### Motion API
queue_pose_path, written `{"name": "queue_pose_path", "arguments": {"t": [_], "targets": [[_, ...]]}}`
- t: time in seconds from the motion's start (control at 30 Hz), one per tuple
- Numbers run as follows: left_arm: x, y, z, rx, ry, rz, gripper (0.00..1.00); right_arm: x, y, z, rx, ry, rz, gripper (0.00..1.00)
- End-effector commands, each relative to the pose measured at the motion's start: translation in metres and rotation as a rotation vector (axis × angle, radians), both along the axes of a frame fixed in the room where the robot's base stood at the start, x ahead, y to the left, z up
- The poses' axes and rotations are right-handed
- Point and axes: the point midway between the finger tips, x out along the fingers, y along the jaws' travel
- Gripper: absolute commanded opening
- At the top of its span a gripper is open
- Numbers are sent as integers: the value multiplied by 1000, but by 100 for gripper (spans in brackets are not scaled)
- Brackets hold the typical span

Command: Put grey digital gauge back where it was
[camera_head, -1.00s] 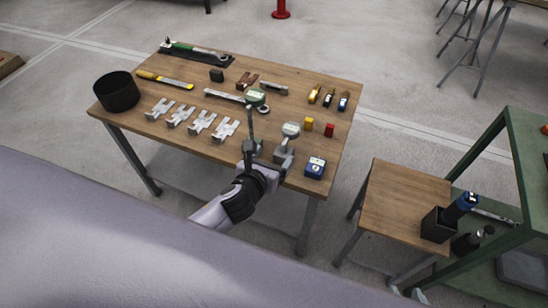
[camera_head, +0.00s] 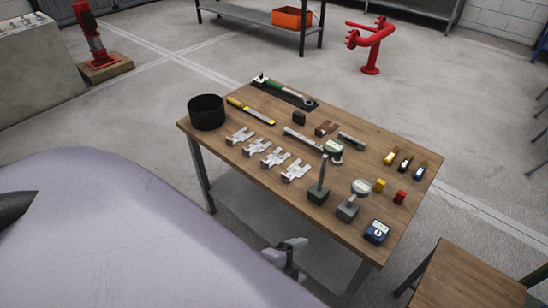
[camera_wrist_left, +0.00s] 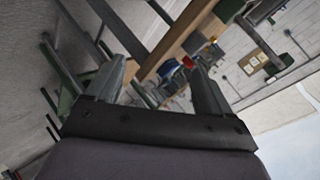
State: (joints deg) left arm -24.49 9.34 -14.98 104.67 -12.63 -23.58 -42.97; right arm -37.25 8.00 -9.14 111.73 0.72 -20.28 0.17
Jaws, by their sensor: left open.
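The grey digital gauge (camera_head: 360,187) is a round pale dial on a short post with a grey block base (camera_head: 347,211). It stands upright near the table's front edge. A green gauge (camera_head: 333,150) on a tall dark stand (camera_head: 318,193) is just left of it. My left gripper (camera_head: 289,254) is in front of and below the table edge, apart from both gauges. In the left wrist view its jaws (camera_wrist_left: 163,78) are spread with nothing between them. My right gripper does not show.
The wooden table (camera_head: 285,205) also holds a black round bin (camera_head: 206,112), several metal brackets (camera_head: 268,158), a blue device (camera_head: 377,231), and small yellow (camera_head: 380,185) and red (camera_head: 399,198) blocks. A lower wooden table (camera_head: 465,280) stands at right.

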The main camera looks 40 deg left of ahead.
Motion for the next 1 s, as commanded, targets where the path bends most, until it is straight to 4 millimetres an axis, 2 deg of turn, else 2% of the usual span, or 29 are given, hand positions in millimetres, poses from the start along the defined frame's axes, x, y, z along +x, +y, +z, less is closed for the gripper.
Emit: {"name": "queue_pose_path", "arguments": {"t": [0.03, 0.2, 0.4, 0.57, 1.0], "targets": [[-12, 2, -2, -121, 34, 80, 82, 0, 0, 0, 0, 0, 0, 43], [-43, 10, -3, -516, 129, 348, 82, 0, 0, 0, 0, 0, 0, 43], [-62, 16, -1, -784, 189, 541, 82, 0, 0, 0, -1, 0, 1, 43], [-65, 17, -1, -843, 201, 584, 82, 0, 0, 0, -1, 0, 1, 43], [-65, 17, -1, -839, 201, 581, 82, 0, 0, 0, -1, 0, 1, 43]]}}
